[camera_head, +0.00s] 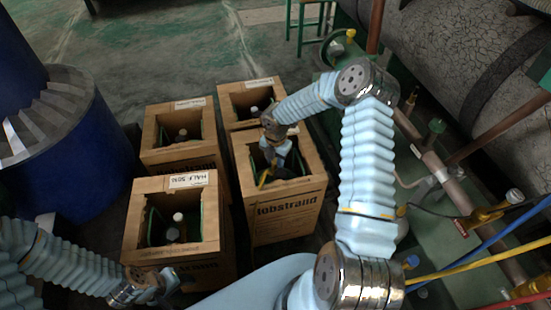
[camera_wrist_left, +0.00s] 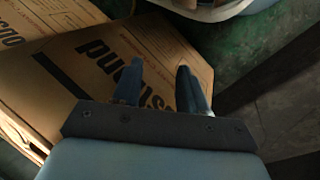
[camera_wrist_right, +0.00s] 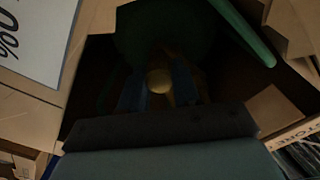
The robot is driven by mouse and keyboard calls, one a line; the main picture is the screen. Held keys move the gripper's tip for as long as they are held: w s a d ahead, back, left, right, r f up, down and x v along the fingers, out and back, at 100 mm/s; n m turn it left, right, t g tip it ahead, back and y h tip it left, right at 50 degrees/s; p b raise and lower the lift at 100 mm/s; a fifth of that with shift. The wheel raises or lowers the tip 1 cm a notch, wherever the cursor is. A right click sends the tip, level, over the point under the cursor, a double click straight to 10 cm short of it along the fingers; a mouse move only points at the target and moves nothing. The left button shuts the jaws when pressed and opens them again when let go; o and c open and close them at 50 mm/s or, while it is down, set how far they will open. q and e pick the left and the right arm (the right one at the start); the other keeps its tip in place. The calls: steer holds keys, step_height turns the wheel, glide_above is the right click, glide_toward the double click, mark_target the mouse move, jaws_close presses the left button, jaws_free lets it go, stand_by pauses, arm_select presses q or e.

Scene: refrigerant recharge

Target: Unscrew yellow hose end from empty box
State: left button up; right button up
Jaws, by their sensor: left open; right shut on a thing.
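The box (camera_head: 262,205) at the middle right is open cardboard with a dark inside; I take it as the empty box. A yellow hose piece (camera_head: 263,179) shows in its opening. My right gripper (camera_head: 277,160) reaches down into this box. In the right wrist view its fingers are shut on a round yellowish piece (camera_wrist_right: 159,80), which seems to be the yellow hose end; the dark hides its fit on the valve. My left gripper (camera_head: 168,284) is open and empty beside the near left box. In the left wrist view its two fingers (camera_wrist_left: 158,85) are apart before printed cardboard.
Three other open boxes stand close by: near left (camera_head: 150,249), far left (camera_head: 159,155) and far right (camera_head: 231,99). A blue drum (camera_head: 60,150) is at the left. Pipes and a yellow hose (camera_head: 490,258) lie at the right.

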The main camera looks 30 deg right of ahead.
mark_target(275, 160)
steer(key=shift+n, duration=0.5)
steer(key=n+p, duration=0.1)
steer(key=n, duration=0.2)
steer(key=shift+n, duration=0.3)
steer(key=n, duration=0.3)
steer(key=shift+n, duration=0.3)
steer(key=shift+n, duration=1)
steer(key=shift+r, duration=2.5)
